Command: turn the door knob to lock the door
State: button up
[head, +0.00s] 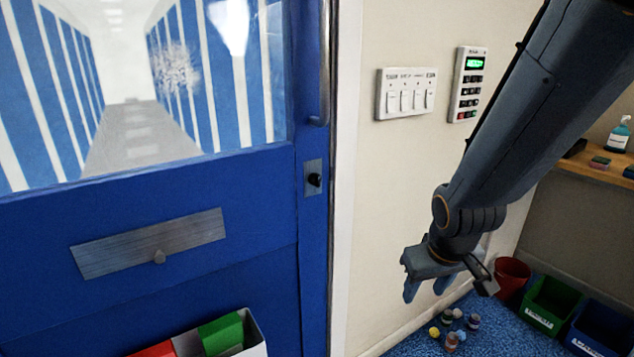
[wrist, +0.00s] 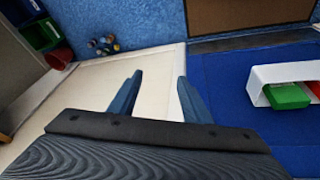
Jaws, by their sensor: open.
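A blue door (head: 200,200) with a large window fills the left of the head view. Its small black knob (head: 315,180) sits on a metal plate (head: 312,190) near the door's right edge, below a vertical handle (head: 325,70). My gripper (head: 427,290) is in front of the cream wall, to the right of the door and lower than the knob. It is open and empty, its fingers pointing down. In the wrist view the two fingers (wrist: 160,95) are apart with wall between them, and the lower door (wrist: 235,85) is to the right. The knob is not visible there.
A switch panel (head: 406,93) and a keypad (head: 467,84) are on the wall. A white box (head: 258,347) with red and green items is by the door. Several small bottles (head: 455,325), a red bin (head: 512,277) and a green crate (head: 549,303) are on the blue floor.

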jog(key=w+a+r+n+t+y, duration=0.1)
jog(key=w+a+n+t, duration=0.2)
jog(key=w, duration=0.6)
jog(key=n+t+y, duration=0.7)
jog(key=n+y, duration=0.2)
jog(key=y, duration=0.2)
send_near(320, 180)
jog(key=a, duration=0.1)
jog(key=x, duration=0.8)
jog(key=shift+w+d+p, duration=0.15)
jog(key=shift+w+p, duration=0.05)
jog(key=shift+p, duration=0.1)
jog(key=shift+c, duration=0.4)
jog(key=c, duration=1)
